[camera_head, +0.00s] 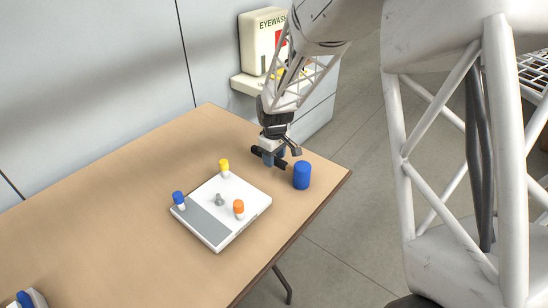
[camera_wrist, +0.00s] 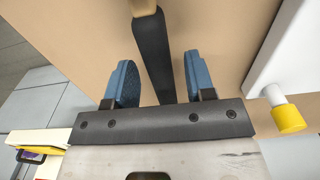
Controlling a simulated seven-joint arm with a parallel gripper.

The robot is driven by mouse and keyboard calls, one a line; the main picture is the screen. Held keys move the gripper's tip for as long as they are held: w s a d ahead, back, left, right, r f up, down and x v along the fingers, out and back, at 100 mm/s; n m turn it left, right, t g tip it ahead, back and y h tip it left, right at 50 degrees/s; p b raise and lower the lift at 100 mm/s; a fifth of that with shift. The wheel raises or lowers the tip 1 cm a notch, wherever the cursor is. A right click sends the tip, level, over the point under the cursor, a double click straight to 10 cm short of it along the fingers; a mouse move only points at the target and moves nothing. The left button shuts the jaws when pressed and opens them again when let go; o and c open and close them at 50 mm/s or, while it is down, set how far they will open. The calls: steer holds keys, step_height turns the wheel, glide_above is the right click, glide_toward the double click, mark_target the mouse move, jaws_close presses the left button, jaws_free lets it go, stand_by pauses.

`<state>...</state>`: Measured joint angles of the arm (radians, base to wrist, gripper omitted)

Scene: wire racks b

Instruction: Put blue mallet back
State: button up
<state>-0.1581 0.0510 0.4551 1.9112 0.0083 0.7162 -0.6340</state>
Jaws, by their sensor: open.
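The blue mallet lies on the table. Its blue head (camera_head: 302,175) shows in the head view, with its dark handle (camera_head: 257,151) to the left, partly hidden by my gripper (camera_head: 273,156). In the wrist view, the handle's black grip (camera_wrist: 154,50) runs between the two blue fingers of my gripper (camera_wrist: 158,75), with a tan part of the handle above it. The fingers are apart, one on each side of the grip, with a gap on both sides. The mallet head is outside the wrist view.
A white and grey board (camera_head: 207,222) with blue, yellow (camera_head: 224,166) and orange pegs and a small grey knob sits left of the mallet. An eyewash station (camera_head: 262,45) is on the wall behind. The table's right edge is close to the mallet head. The left table is mostly clear.

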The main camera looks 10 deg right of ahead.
step_height(320, 180, up, 12)
stand_by(0.6)
steer(key=shift+f, duration=0.1)
stand_by(0.4)
steer(key=shift+s, duration=0.1)
steer(key=s+d+r+m+t, duration=0.15)
steer(key=s+d+r, duration=0.3)
steer(key=s, duration=0.45)
steer(key=s+d+r+m, duration=0.3)
steer(key=s+r, duration=0.2)
steer(key=s, duration=0.5)
steer(key=s+d+m, duration=0.1)
steer(key=s+m, duration=0.1)
steer(key=s, duration=0.7)
steer(key=s+d+m, duration=0.2)
steer(key=s, duration=0.7)
steer(key=shift+d+r+m+t, duration=0.25)
steer(key=shift+d+m+t, duration=0.1)
steer(key=shift+t, duration=0.1)
